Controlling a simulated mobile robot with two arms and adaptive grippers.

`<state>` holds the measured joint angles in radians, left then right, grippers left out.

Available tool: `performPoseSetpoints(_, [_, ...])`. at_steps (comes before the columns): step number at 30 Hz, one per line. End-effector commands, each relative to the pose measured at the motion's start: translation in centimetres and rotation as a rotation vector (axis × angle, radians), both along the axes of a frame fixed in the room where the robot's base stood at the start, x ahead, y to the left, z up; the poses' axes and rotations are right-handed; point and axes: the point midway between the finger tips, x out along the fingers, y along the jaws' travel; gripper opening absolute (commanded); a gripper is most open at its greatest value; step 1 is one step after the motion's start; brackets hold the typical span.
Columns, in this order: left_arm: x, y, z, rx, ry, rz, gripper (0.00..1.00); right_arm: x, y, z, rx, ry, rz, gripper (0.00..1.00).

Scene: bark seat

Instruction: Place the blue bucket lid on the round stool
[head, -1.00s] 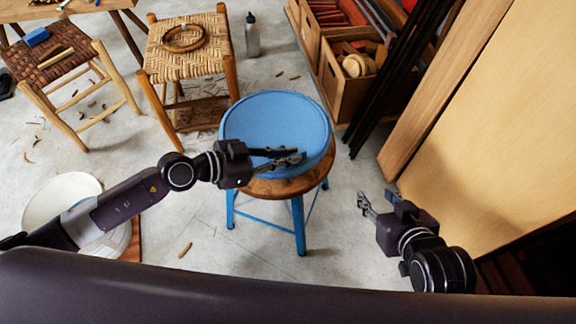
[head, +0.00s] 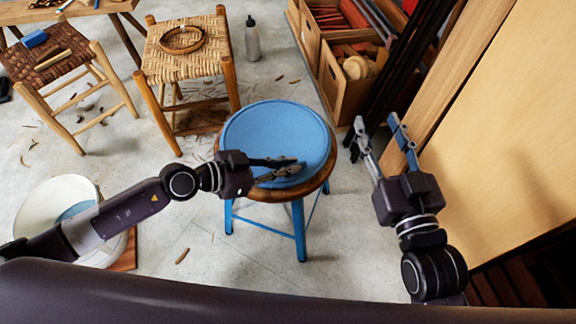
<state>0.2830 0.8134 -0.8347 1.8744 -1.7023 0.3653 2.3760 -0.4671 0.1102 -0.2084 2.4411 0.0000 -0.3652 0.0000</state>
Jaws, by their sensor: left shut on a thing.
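The blue bucket lid (head: 275,135) is a round blue disc with a raised rim. It lies over the round stool (head: 325,183), which has a wooden seat edge and blue legs. The lid looks roughly level and covers most of the seat; whether it bears fully on the wood I cannot tell. My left gripper (head: 285,168) reaches over the lid's near edge and is shut on it. My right gripper (head: 378,127) is open and empty, to the right of the stool and apart from it.
A white bucket (head: 42,203) stands at the lower left. Two woven stools, one with a coiled ring (head: 181,40), stand behind left, near a grey bottle (head: 252,38). Wooden crates (head: 345,85) and leaning boards (head: 500,130) bound the right.

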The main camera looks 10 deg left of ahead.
Motion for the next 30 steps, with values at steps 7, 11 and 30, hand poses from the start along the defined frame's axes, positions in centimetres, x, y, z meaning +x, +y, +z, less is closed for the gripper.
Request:
performPoseSetpoints(7, [0.1, 0.0, 0.1, 0.0, -0.002, 0.001, 0.0, 0.0, 0.0, 0.1, 0.0, -0.001, 0.0, 0.4])
performPoseSetpoints(11, [0.0, 0.0, -0.2, 0.0, 0.0, 0.001, 0.11, 0.0, 0.0, -0.1, -0.002, 0.008, 0.0, 0.4])
performPoseSetpoints(30, [-1.0, 1.8, 0.9, 0.003, 0.002, 0.001, 0.26, -0.2, -0.4, -1.9, -0.023, 0.089, -0.006, 0.4])
